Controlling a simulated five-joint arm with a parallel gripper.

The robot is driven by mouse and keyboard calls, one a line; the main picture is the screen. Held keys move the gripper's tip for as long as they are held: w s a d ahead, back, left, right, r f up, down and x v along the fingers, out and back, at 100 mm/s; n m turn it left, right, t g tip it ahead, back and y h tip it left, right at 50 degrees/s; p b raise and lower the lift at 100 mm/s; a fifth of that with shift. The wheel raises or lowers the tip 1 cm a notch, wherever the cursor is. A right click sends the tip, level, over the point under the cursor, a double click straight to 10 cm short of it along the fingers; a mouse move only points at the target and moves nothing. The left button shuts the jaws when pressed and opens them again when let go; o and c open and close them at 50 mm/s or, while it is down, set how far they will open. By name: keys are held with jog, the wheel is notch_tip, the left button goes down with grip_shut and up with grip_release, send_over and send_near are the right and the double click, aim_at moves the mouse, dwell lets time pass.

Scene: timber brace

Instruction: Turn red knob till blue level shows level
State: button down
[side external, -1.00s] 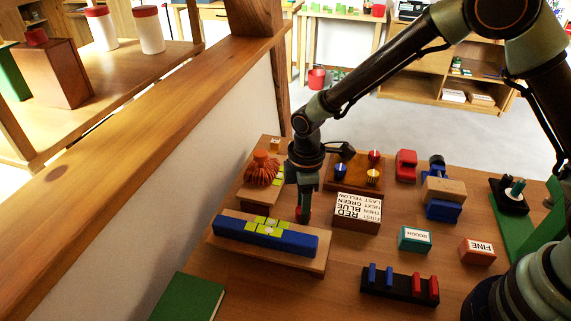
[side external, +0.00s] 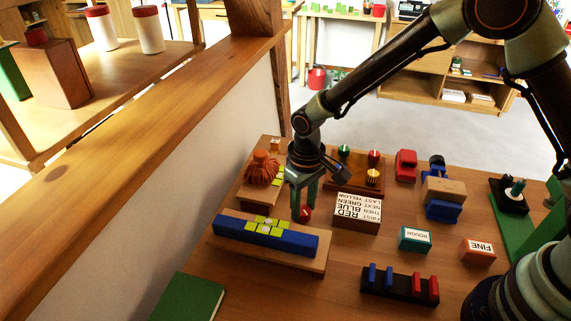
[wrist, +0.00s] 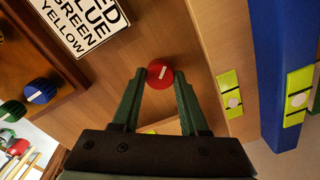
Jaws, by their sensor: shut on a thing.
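The red knob (side external: 306,214) stands beside the wooden board with the blue level (side external: 230,233). My gripper (side external: 301,212) points down at it. In the wrist view, my gripper (wrist: 160,78) has its two fingertips against opposite sides of the red knob (wrist: 161,70), whose white pointer line runs nearly up the picture. The blue level (wrist: 268,45) is at the right there. Its yellow-green vial (wrist: 299,80) shows a pale bubble near the middle; I cannot tell whether it is exactly centred. A similar vial (wrist: 229,82) is on the board beside it.
A sign block (side external: 358,208) and a knob stand with a green knob (side external: 344,151), a red knob (side external: 374,156) and a yellow knob (side external: 373,176) lie right of my gripper. A ribbed orange object (side external: 262,170) is behind the level. A dark rack (side external: 400,287) stands in front.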

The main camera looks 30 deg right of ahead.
aim_at(304, 210)
jog(key=m, duration=0.4)
jog(key=shift+m, duration=2.3)
jog(key=shift+c, duration=2.2)
grip_release()
notch_tip(304, 210, up, 12)
